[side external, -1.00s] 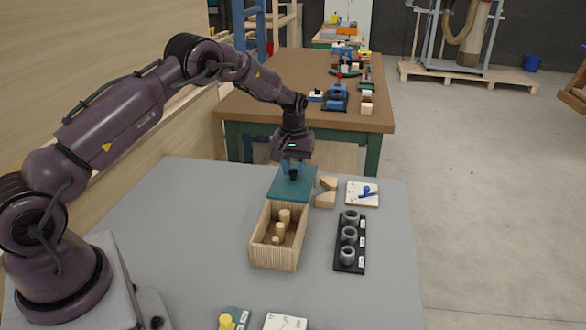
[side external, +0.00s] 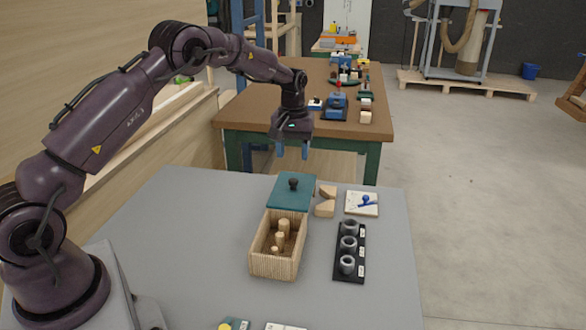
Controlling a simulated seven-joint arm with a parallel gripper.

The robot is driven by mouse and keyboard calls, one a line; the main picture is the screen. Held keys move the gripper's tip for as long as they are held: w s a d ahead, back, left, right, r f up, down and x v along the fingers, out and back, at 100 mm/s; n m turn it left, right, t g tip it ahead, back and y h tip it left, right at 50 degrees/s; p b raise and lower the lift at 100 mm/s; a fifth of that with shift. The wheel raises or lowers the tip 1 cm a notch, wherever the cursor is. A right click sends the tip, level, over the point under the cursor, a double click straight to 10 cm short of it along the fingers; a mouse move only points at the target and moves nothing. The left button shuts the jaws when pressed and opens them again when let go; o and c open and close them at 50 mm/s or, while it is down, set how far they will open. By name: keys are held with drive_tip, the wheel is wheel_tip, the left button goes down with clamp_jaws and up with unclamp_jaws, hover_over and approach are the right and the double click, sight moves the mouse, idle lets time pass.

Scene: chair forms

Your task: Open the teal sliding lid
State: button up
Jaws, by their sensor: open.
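The teal sliding lid (side external: 291,199) with a dark round knob (side external: 294,184) lies at the far end of the slatted wooden box (side external: 275,264). The box stands open towards the camera, and several light wooden pegs (side external: 280,239) show inside it. My gripper (side external: 292,154) is open and empty. It hangs above the lid and a little beyond it, its two blue fingers pointing down, clear of the knob.
Right of the lid are wooden blocks (side external: 325,207) and a white tile with a blue piece (side external: 361,202). A black rack with several grey rings (side external: 348,270) stands right of the box. The grey table (side external: 190,225) is clear to the left.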

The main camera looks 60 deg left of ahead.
wheel_tip(320, 180, up, 6)
drive_tip(key=shift+f, duration=0.15)
idle(0.5)
drive_tip(key=s+d+r+m+t, duration=0.2)
drive_tip(key=s+d+r+m, duration=0.1)
drive_tip(key=s, duration=0.7)
drive_tip(key=s+d+r+m+t, duration=0.1)
drive_tip(key=s+d+r+m, duration=0.2)
drive_tip(key=s+d+r, duration=0.2)
drive_tip(key=s+d+r+m+t, duration=0.2)
drive_tip(key=s+d+r, duration=0.3)
drive_tip(key=s+d, duration=0.4)
drive_tip(key=shift+s+m+t, duration=0.3)
drive_tip(key=shift+s+m, duration=0.2)
drive_tip(key=shift+s, duration=3.1)
